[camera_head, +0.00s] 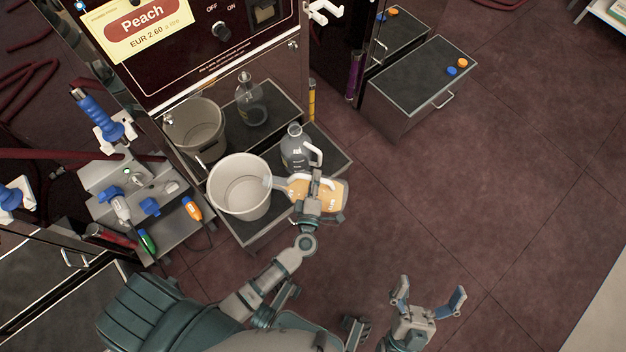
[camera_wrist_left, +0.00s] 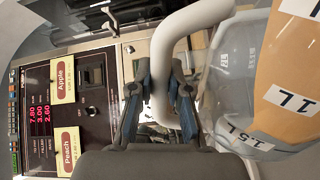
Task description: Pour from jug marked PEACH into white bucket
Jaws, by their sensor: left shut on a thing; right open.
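A clear jug (camera_head: 330,194) with orange liquid lies tilted on its side in the air, its neck pointing left at the right rim of the white bucket (camera_head: 236,205). No stream of liquid shows. The bucket stands upright on a dark-topped step, and its inside looks pale. My left gripper (camera_head: 314,190) is shut on the jug's white handle; its fingers (camera_wrist_left: 160,100) close around the handle in the left wrist view. The jug's volume labels show there, but no PEACH mark is readable on it. My right gripper (camera_head: 430,297) is open and empty over the floor at the lower right.
A dispenser with a Peach sign (camera_head: 137,22) stands behind. A second bucket (camera_head: 196,128) and a clear bottle (camera_head: 250,100) stand in its bay. Another clear jug (camera_head: 293,145) stands just behind the held jug. Tools crowd a grey stand (camera_head: 130,180) at left.

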